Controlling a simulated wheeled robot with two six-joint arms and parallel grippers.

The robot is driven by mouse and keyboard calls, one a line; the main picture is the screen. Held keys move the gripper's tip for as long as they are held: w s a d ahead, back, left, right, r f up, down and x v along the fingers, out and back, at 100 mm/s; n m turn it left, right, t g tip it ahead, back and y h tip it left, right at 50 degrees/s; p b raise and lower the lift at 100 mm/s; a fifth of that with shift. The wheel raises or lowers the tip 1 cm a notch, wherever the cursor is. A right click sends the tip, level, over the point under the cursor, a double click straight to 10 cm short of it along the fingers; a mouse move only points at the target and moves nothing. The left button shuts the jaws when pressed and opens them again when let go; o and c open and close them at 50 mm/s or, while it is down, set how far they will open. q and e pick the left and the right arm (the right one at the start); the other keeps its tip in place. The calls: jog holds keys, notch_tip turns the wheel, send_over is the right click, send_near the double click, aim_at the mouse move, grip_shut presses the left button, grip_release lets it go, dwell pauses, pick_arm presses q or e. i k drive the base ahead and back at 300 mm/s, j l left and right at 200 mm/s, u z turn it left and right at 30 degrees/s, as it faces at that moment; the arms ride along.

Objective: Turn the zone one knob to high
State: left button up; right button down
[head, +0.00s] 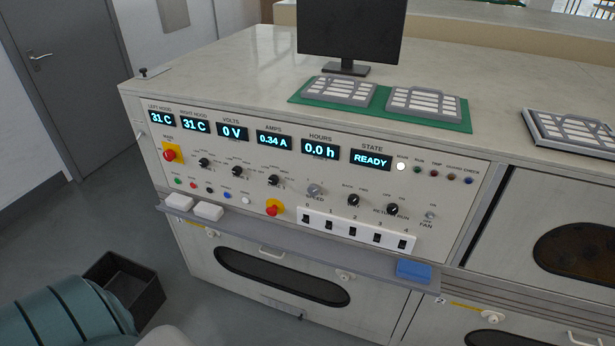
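The control panel (300,194) on the bench front carries three black knobs in a slanting row: a left one (204,162), a middle one (238,171) and a right one (273,180). Small print surrounds each, too small to read, so I cannot tell for certain which is zone one. Their pointer settings are also too small to tell. Neither of my grippers is in view.
Displays above the knobs include a state display (370,159) reading READY. Red stop buttons (170,155) (273,208) flank the row. A shelf ledge (300,232) juts out below, holding white blocks (208,211) and a blue block (413,270). A black bin (125,285) stands on the floor.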

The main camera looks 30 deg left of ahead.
aim_at(202, 163)
jog(key=u, duration=1.7)
